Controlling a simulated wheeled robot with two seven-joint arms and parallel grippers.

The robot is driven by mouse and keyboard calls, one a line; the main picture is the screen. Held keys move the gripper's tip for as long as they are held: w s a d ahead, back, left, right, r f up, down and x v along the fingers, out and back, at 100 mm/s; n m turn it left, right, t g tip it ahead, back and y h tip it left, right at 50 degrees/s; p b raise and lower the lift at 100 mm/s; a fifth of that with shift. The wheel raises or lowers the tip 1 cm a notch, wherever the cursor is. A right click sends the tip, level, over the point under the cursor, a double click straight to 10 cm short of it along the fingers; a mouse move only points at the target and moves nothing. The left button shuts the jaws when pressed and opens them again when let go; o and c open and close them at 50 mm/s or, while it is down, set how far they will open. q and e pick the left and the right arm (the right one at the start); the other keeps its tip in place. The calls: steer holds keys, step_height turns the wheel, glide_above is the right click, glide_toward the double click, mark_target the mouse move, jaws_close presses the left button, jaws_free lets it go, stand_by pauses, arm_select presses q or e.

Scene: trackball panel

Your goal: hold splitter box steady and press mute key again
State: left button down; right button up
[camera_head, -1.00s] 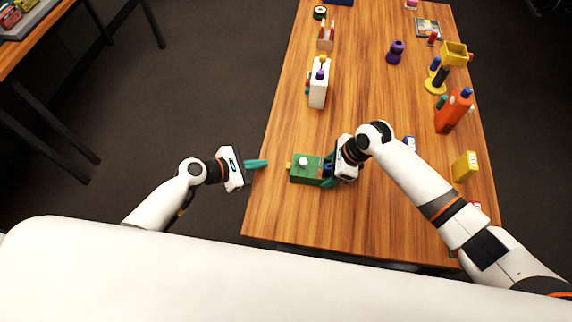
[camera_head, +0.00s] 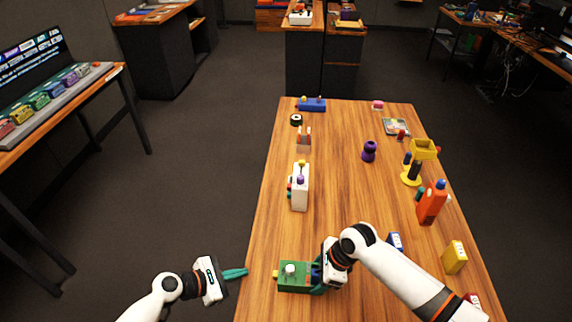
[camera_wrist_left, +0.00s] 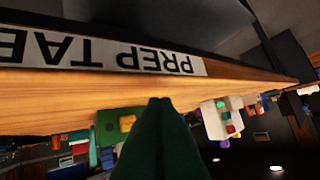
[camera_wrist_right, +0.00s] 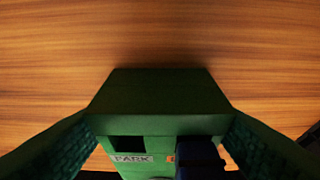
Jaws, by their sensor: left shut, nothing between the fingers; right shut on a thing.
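My right gripper (camera_head: 318,277) is shut on the box's right end. In the right wrist view the box (camera_wrist_right: 160,95) sits between the fingers, with a "PARK" label and a dark blue part. My left gripper (camera_head: 245,272) is shut and empty at the table's left edge, apart from the yellow key. In the left wrist view the yellow key (camera_wrist_left: 127,123) shows beside the fingertips. I cannot read which key is mute.
A white box (camera_head: 299,188) with coloured buttons stands behind the green box. An orange bottle-like object (camera_head: 431,204), a yellow block (camera_head: 454,257) and a yellow stand (camera_head: 411,174) are on the right. The middle of the table (camera_head: 345,195) is clear.

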arm_select(q)
steer(key=s+a+r, duration=0.4)
steer(key=a+r, duration=0.1)
steer(key=r, duration=0.1)
steer(key=shift+s+a+r, duration=0.15)
steer(key=shift+a+r, duration=0.1)
steer(key=shift+r, duration=0.15)
stand_by(0.4)
arm_select(e)
steer(key=o, duration=1.1)
steer(key=shift+r, duration=0.1)
steer(key=v, duration=1.2)
steer(key=shift+o, duration=0.4)
